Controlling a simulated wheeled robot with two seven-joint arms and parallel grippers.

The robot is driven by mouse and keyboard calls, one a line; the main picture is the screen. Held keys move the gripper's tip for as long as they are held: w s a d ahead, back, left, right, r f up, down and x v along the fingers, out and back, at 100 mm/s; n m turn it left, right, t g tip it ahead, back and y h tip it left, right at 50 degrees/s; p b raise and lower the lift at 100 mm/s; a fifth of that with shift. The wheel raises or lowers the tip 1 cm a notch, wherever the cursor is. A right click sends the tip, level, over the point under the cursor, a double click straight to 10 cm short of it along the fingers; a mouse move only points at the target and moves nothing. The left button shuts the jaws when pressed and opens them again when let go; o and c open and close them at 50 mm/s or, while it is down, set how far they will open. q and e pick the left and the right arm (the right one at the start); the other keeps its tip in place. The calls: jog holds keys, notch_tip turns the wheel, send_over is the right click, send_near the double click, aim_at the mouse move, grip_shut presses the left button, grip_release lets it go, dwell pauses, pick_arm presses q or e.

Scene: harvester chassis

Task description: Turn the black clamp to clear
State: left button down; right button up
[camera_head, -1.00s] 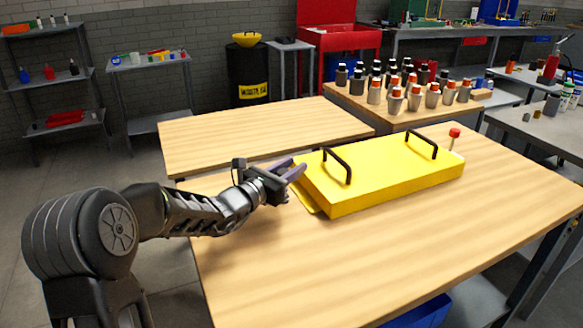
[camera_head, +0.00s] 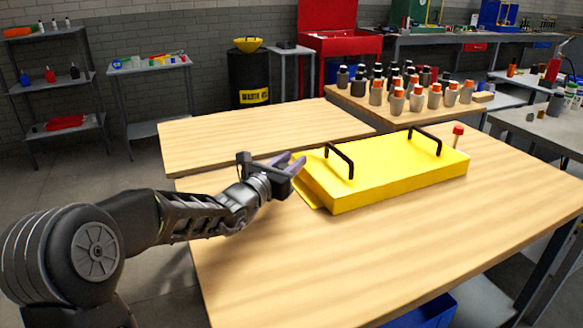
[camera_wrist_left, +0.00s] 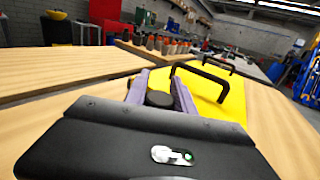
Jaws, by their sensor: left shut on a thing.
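A yellow harvester chassis (camera_head: 395,178) with two black loop handles lies on the wooden table. In the left wrist view, the fingers (camera_wrist_left: 161,82) close around a round black piece (camera_wrist_left: 159,98), which looks like the black clamp. The yellow chassis (camera_wrist_left: 215,92) lies just beyond and to the right. The clamp is hidden behind the fingers in the head view, so its turn angle cannot be told. My right gripper is not in view.
A red-topped knob (camera_head: 458,130) stands at the far right of the chassis. The near part of the wooden table (camera_head: 330,265) is clear. Another bare table (camera_head: 260,132) stands behind, with several bottles (camera_head: 400,95) on a table at the back right.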

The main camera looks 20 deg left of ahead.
pick_arm(q)
jog(key=c, duration=1.1)
grip_release()
jog(key=shift+o, duration=0.2)
jog(key=s, duration=0.5)
jog(key=s+a, duration=0.1)
jog(key=s, duration=0.1)
jog(key=shift+s, duration=0.4)
